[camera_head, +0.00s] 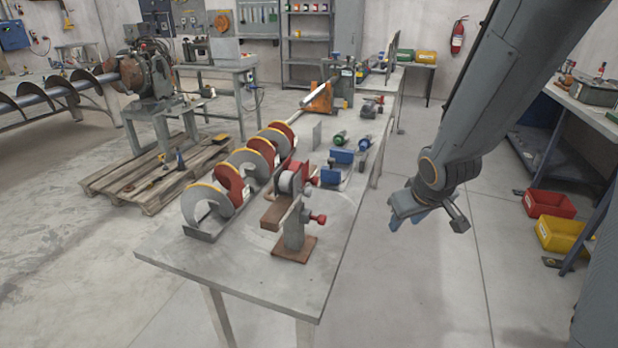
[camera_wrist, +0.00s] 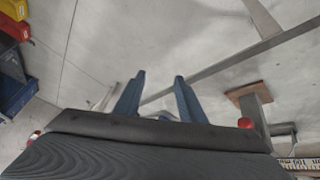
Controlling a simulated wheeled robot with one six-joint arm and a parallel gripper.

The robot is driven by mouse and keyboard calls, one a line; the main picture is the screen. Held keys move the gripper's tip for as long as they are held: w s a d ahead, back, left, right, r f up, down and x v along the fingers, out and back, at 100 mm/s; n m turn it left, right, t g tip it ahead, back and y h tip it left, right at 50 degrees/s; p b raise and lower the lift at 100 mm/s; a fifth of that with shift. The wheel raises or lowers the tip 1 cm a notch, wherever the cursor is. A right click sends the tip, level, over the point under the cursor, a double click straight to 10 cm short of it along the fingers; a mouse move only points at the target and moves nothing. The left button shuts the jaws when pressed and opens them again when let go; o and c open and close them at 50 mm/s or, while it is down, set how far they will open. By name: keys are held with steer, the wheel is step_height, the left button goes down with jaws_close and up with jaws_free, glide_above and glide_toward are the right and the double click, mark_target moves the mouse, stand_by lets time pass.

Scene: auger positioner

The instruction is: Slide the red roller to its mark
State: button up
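On the metal table (camera_head: 240,270) stands a fixture with a grey roller (camera_head: 289,181) beside red parts (camera_head: 299,171). I cannot tell which of these is the red roller, and I cannot make out its mark. Two red knobs (camera_head: 318,218) stick out to the right of the fixture. My gripper (camera_head: 408,215) hangs to the right of the table, apart from the fixture. In the wrist view its two blue fingers (camera_wrist: 160,75) are spread with nothing between them. That view shows a red knob (camera_wrist: 245,123) to their right, near a grey post on a brown base plate.
A grey stand on a brown base (camera_head: 294,248) is at the table's near end. Several red and grey auger flights (camera_head: 240,172) line the table's left side. Blue and green parts (camera_head: 341,157) lie farther back. Floor around my gripper is clear; coloured bins (camera_head: 548,204) stand right.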

steer(key=w+a+r+n+t+y+p, duration=0.1)
steer(key=w+a+n+t+y, duration=0.2)
steer(key=w, duration=0.5)
steer(key=n+g+y+p, duration=0.3)
steer(key=n+y, duration=0.5)
steer(key=y, duration=0.6)
glide_toward(316, 177)
steer(key=a+f, duration=0.1)
steer(key=a, duration=0.2)
steer(key=p+x, duration=0.1)
steer(key=x, duration=0.2)
steer(key=w+p+x, duration=0.1)
steer(key=x, duration=0.3)
steer(key=shift+w, duration=0.1)
jaws_close()
